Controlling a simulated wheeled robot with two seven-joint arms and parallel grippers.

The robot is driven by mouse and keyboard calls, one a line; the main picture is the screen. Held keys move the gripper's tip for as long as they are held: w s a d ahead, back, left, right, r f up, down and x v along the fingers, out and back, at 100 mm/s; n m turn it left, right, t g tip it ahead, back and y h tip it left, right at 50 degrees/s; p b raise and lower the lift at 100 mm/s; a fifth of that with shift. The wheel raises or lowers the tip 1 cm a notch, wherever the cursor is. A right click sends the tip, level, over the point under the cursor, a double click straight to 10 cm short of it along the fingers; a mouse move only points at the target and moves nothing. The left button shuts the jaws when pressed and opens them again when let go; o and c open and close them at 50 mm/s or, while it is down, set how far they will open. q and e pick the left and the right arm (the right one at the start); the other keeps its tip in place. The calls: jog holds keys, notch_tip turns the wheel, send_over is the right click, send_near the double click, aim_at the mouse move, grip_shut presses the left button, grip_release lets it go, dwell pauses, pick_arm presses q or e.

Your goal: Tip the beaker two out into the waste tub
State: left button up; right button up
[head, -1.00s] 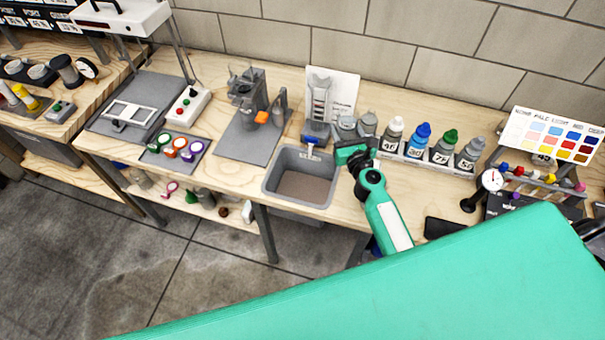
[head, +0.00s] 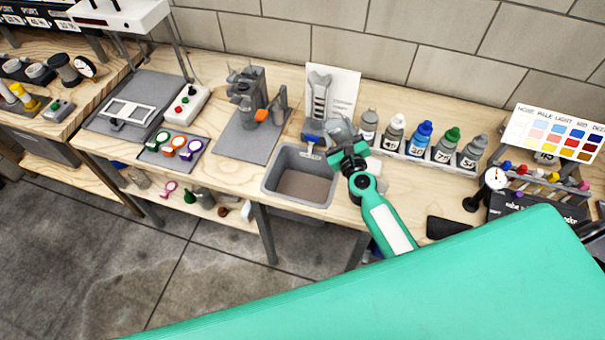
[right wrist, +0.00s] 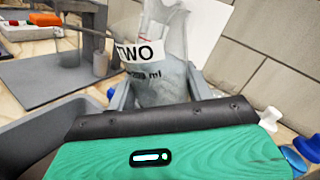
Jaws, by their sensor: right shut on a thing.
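Beaker two (right wrist: 158,85) is a clear beaker with a white label reading TWO. In the right wrist view it stands between my right gripper's fingers, looks slightly tilted and seems to hold greyish contents. In the head view the beaker (head: 341,130) shows just beyond my right gripper (head: 346,148), which is shut on it. The grey waste tub (head: 271,180) is sunk in the bench, just left of and below the gripper. Its dark bottom shows, and its rim (right wrist: 40,122) appears at the left of the right wrist view. My left gripper is out of view.
A row of bottles (head: 421,137) in a rack stands to the right. Behind the tub are a grey upright piece (head: 319,95) and a white card (head: 345,88). A grey stand (head: 250,95) is left of the tub. A black pad (head: 448,228) lies at the front right.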

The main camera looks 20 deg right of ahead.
jog(key=shift+a+f+n, duration=0.2)
jog(key=shift+a+n, duration=0.1)
jog(key=shift+n, duration=0.4)
jog(key=shift+a+f+n, duration=0.1)
jog(key=shift+a+n, duration=0.1)
jog(key=shift+n, duration=0.1)
jog(key=shift+d+r+n+p, duration=0.1)
jog(key=shift+r+n+p, duration=0.45)
jog(key=shift+n, duration=0.35)
jog(key=shift+d+r+n+p, duration=0.1)
jog(key=shift+r+n+p, duration=0.35)
jog(key=shift+n+p, duration=0.35)
jog(key=shift+f+n+y, duration=0.2)
jog(key=shift+n+y, duration=0.1)
jog(key=shift+n, duration=0.7)
dwell(0.7)
jog(key=shift+r+n+p, duration=0.55)
jog(key=shift+n+p, duration=0.2)
jog(key=shift+n, duration=0.25)
dwell(0.8)
jog(key=shift+a+f+n+b, duration=0.4)
jog(key=shift+f+b, duration=0.15)
jog(key=shift+f, duration=0.25)
jog(key=shift+a+f+n+b, duration=0.4)
jog(key=shift+f+b, duration=0.1)
jog(key=shift+f, duration=0.3)
